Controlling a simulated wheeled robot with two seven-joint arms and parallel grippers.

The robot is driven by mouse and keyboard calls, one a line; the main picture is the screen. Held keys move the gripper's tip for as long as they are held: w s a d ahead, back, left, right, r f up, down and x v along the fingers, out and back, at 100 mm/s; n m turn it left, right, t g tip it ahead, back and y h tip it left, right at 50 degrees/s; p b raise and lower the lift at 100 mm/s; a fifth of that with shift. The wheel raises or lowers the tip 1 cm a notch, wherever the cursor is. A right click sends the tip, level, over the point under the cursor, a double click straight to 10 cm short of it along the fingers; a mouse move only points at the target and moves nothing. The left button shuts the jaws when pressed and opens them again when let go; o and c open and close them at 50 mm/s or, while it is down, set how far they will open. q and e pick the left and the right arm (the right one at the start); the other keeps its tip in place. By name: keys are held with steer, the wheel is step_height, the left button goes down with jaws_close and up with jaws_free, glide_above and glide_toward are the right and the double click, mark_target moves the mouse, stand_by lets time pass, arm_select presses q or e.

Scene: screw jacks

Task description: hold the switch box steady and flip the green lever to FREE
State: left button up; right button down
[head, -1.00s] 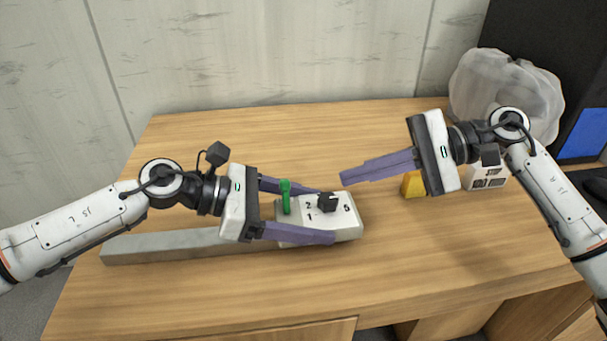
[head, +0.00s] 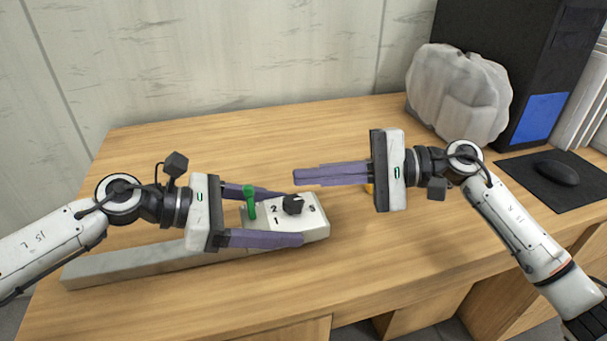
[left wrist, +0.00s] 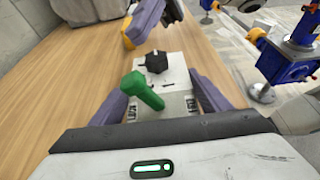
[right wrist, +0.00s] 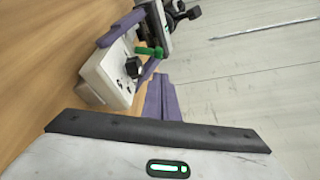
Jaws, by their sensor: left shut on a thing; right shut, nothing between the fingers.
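The white switch box (head: 312,230) lies on the desk, with a black knob (head: 292,205), printed numbers and a green lever (head: 250,203). My left gripper (head: 290,218) is shut on the box, one purple finger along each side. In the left wrist view the green lever (left wrist: 143,90) stands up between the fingers, nearer the palm than the knob (left wrist: 156,62). Small labels beside it are unreadable. My right gripper (head: 296,176) is shut and empty, its fingertips above and behind the box in the head view. The right wrist view shows the box (right wrist: 103,78) and green lever (right wrist: 150,52) beyond its fingers (right wrist: 160,97).
A long grey bar (head: 130,264) lies on the desk beneath my left gripper. A yellow thing (head: 369,188) is mostly hidden behind my right gripper.

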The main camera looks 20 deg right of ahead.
steer(key=x, duration=0.8)
steer(key=shift+s+r, duration=0.25)
steer(key=shift+s, duration=0.05)
stand_by(0.5)
steer(key=shift+s+r, duration=0.2)
steer(key=shift+s, duration=0.25)
steer(key=s+n, duration=0.1)
steer(key=n, duration=0.1)
steer(key=shift+s+r+n+t+y, duration=0.25)
steer(key=shift+s+n+t+y, duration=0.05)
steer(key=shift+s+y, duration=0.1)
steer(key=shift+w, duration=0.15)
steer(key=shift+d, duration=0.1)
steer(key=shift+d+f, duration=0.1)
steer(key=shift+d, duration=0.2)
steer(key=f+v, duration=0.1)
steer(key=v, duration=0.8)
steer(key=shift+f, duration=0.3)
